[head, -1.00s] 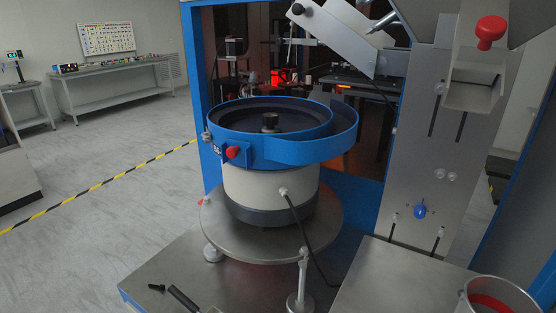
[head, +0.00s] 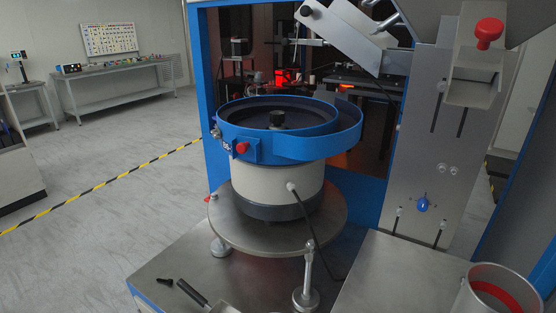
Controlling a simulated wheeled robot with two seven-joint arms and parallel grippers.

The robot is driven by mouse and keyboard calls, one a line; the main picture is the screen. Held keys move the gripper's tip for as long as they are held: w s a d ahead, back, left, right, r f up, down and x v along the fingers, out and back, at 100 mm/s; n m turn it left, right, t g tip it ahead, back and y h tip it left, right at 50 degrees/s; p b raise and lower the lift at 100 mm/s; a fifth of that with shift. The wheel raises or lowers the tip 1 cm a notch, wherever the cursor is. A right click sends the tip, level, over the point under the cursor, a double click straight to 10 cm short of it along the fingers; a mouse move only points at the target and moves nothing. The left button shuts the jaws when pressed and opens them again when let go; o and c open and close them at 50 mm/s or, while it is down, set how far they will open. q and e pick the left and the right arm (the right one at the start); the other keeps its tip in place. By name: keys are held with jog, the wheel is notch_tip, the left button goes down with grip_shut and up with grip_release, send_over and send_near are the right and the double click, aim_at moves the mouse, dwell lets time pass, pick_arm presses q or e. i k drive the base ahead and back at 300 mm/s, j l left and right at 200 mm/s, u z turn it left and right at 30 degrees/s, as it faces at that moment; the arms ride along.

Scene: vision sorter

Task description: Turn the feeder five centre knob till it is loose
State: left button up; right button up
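The bowl feeder stands in the middle of the head view, with a blue bowl (head: 300,150) on a cream drum (head: 275,186). A black centre knob (head: 277,119) stands upright in the middle of the bowl. Whether it is tight or loose cannot be told. A red knob (head: 242,148) is on the front of the bowl's blue side box. A label beside it is too small to read surely. Neither of my grippers is in the head view, and nothing touches the centre knob.
The feeder stands on a round metal plate (head: 235,228) with legs. A scoop (head: 193,292) and a small black part (head: 164,282) lie on the bench at front left. A metal pot (head: 463,296) stands at front right. A sloped chute (head: 345,30) hangs behind the bowl.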

aim_at(277, 117)
jog(key=j+z, duration=0.75)
jog(key=z, duration=0.2)
jog(key=j+z, duration=0.45)
jog(key=k+j+z, duration=0.15)
jog(key=z, duration=0.3)
jog(key=k+j+z, duration=0.15)
jog(key=j+z, duration=0.2)
jog(key=z, duration=0.15)
